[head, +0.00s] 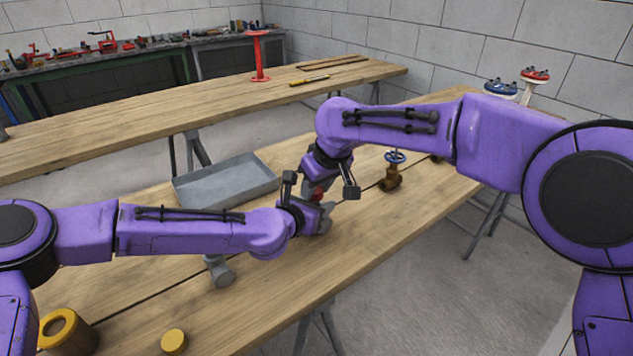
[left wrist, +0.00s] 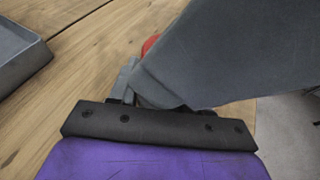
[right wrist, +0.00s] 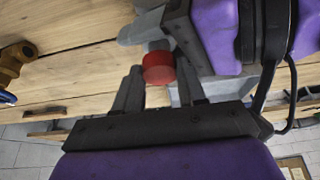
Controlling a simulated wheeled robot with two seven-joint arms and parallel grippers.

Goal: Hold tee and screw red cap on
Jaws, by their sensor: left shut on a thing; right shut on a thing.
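The grey tee (head: 325,224) is in my left gripper (head: 306,205), above the middle of the near workbench. In the left wrist view a large grey surface, apparently the tee (left wrist: 215,55), fills the upper right and hides much of the jaws. The red cap (head: 318,195) is just above the tee, with my right gripper (head: 322,188) coming down over it from above. In the right wrist view the red cap (right wrist: 158,68) sits at the fingertips of my right gripper (right wrist: 158,88), against a grey neck. I cannot tell how far it is threaded.
A grey tray (head: 225,184) lies behind my left arm. A brass valve with a blue wheel (head: 392,172) stands to the right. A grey fitting (head: 220,272), a yellow ring (head: 66,332) and a yellow disc (head: 174,341) are nearer. The bench front centre (head: 270,295) is clear.

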